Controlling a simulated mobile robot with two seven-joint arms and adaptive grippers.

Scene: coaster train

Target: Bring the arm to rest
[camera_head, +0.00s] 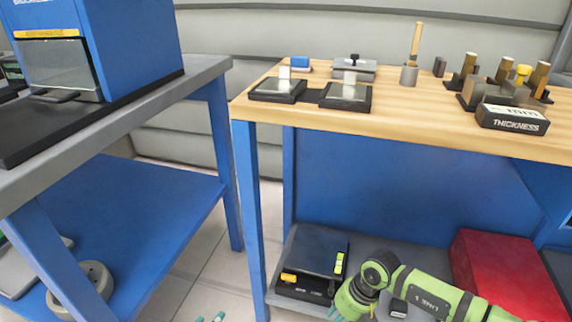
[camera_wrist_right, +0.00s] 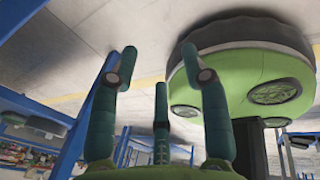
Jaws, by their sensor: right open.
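My right arm (camera_head: 425,289) is green and reaches in from the lower right of the head view, low in front of the workbench's lower shelf. Two small teal tips (camera_head: 208,319), probably of my left gripper, just show at the bottom edge of the head view; the rest is out of frame.
A wooden-topped workbench (camera_head: 400,122) holds two dark-framed plates (camera_head: 277,89), wooden-handled tools and a THICKNESS block (camera_head: 513,119). Below are a dark box (camera_head: 312,250) and a red box (camera_head: 505,275). A grey bench with a blue machine (camera_head: 130,45) stands left. Floor shows between the benches.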

